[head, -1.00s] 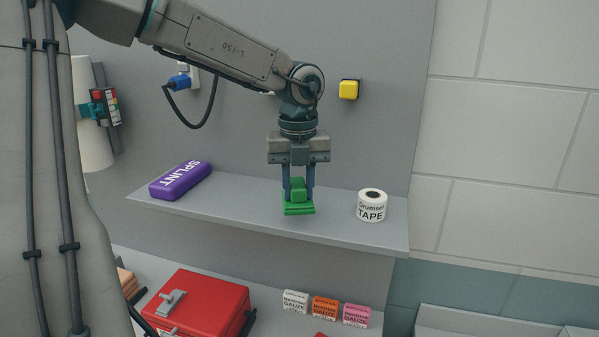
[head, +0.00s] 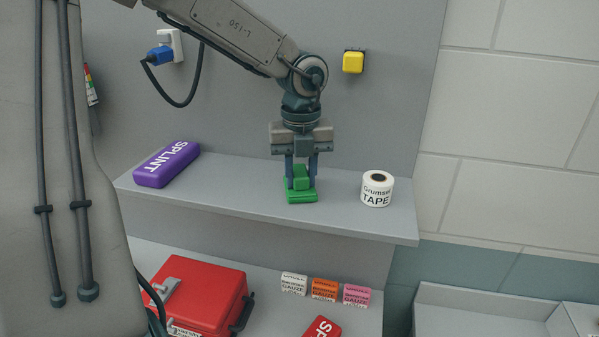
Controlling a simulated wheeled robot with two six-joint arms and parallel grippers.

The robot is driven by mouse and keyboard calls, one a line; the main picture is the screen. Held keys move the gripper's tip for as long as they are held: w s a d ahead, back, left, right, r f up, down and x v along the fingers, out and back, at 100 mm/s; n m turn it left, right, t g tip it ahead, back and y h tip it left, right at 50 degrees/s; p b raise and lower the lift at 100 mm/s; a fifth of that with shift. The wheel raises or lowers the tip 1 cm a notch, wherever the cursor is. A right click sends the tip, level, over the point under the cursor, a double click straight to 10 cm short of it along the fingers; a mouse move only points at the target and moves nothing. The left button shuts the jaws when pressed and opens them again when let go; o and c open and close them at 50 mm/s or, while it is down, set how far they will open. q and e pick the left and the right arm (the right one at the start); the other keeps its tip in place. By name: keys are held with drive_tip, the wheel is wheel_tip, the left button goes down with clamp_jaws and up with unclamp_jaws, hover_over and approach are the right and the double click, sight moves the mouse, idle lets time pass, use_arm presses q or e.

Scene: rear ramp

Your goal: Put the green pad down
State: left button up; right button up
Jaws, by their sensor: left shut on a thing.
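The green pad (head: 301,196) is a small block with a wider flat base and a raised grip part. It is at the upper shelf (head: 233,184), between the purple splint pack and the tape roll. My left gripper (head: 301,176) points down and is shut on the raised part of the green pad. The pad's base looks level and at or just above the shelf surface; I cannot tell whether it touches. My right gripper does not show.
A purple splint pack (head: 167,164) lies left on the shelf; a white tape roll (head: 377,189) stands right. Below are a red case (head: 198,295) and white (head: 293,284), orange (head: 324,289) and pink (head: 356,294) gauze packs. A yellow button (head: 353,62) is on the wall.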

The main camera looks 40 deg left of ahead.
use_arm(q)
drive_tip(key=shift+d+f+b, duration=0.2)
drive_tip(key=shift+d+b, duration=0.1)
drive_tip(key=o, duration=0.8)
drive_tip(key=shift+w+a, duration=0.1)
drive_tip(key=shift+o, duration=1.2)
drive_tip(key=shift+a, duration=0.2)
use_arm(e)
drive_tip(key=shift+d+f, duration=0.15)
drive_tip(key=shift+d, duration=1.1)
